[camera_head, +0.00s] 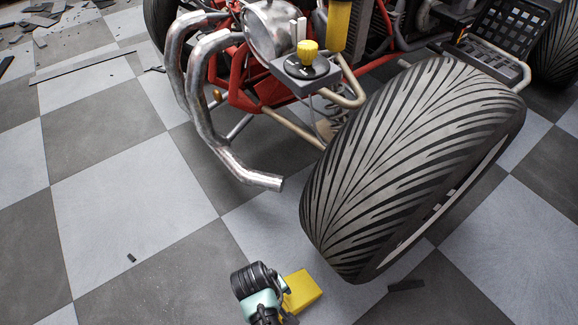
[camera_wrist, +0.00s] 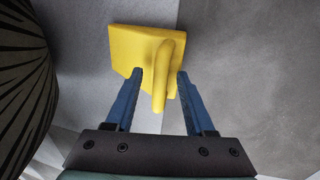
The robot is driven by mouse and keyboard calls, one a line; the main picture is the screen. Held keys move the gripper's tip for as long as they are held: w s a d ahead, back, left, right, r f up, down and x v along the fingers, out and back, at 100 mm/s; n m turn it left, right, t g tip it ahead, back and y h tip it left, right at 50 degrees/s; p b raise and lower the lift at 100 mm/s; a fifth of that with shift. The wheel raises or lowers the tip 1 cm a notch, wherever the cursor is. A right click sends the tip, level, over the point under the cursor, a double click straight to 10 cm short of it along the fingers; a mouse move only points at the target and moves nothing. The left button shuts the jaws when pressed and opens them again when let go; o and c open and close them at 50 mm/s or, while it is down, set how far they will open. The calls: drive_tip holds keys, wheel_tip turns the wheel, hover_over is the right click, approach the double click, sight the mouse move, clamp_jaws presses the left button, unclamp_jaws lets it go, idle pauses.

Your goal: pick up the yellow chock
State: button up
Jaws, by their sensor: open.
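The yellow chock (camera_head: 304,290) lies on the checkered floor just in front of the big tyre, apart from it. In the head view my arm's end covers part of it. In the wrist view the chock (camera_wrist: 124,44) shows a flat yellow body with a raised, rounded handle (camera_wrist: 164,75). My gripper (camera_wrist: 161,75) is open, its two blue fingers on either side of the handle's near end. I cannot tell whether either finger touches it. The fingers are hidden in the head view.
The large treaded tyre (camera_head: 410,150) stands close behind the chock and shows at the left of the wrist view (camera_wrist: 22,85). Silver exhaust pipes (camera_head: 215,130) and a red frame (camera_head: 240,95) are further back.

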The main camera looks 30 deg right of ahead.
clamp_jaws()
idle(1.4)
